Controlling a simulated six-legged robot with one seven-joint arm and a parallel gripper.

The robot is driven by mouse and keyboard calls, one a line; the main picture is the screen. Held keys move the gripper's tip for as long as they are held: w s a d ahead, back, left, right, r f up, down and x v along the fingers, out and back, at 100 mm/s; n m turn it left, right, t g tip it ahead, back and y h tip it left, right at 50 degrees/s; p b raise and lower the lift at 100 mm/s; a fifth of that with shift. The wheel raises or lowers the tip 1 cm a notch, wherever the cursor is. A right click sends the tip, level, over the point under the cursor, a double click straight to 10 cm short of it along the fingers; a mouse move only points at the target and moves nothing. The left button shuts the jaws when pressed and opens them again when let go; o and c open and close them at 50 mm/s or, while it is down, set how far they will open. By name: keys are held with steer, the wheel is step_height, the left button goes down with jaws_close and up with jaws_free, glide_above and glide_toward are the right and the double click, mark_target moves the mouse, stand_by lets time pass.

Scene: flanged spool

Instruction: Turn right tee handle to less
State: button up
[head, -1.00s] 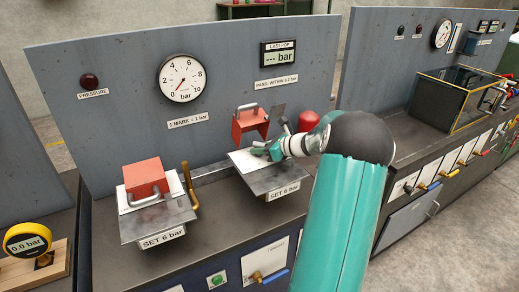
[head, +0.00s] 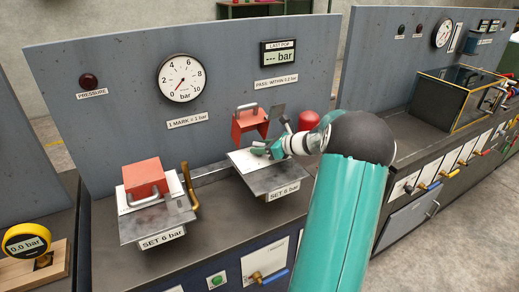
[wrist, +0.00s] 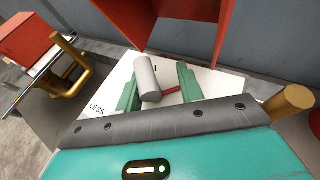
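The right tee handle shows in the wrist view as a grey cylindrical bar (wrist: 148,80) above a white plate (wrist: 228,82). A thin red pointer or rod (wrist: 172,91) lies beside it. My gripper (wrist: 158,73) is open, with its green fingers on either side of the bar. The bar is close to the left finger, and a gap shows to the right finger. Whether the left finger touches it I cannot tell. The word LESS (wrist: 97,108) is on the plate at left. In the head view my gripper (head: 266,149) is over the right station and hides the handle.
A raised red cover (head: 249,124) stands behind the right handle. The left station has a closed red cover (head: 145,176) and a brass lever (head: 188,185). A brass post (wrist: 290,101) is close to my gripper's right side. The gauge (head: 181,78) needle points low, near zero.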

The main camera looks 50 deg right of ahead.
steer(key=shift+o, duration=0.9)
steer(key=shift+a, duration=0.2)
steer(key=shift+s+r, duration=0.1)
steer(key=shift+s, duration=0.15)
steer(key=v, duration=1.3)
steer(key=shift+s+d+r, duration=0.1)
steer(key=shift+r, duration=0.05)
steer(key=shift+c, duration=0.8)
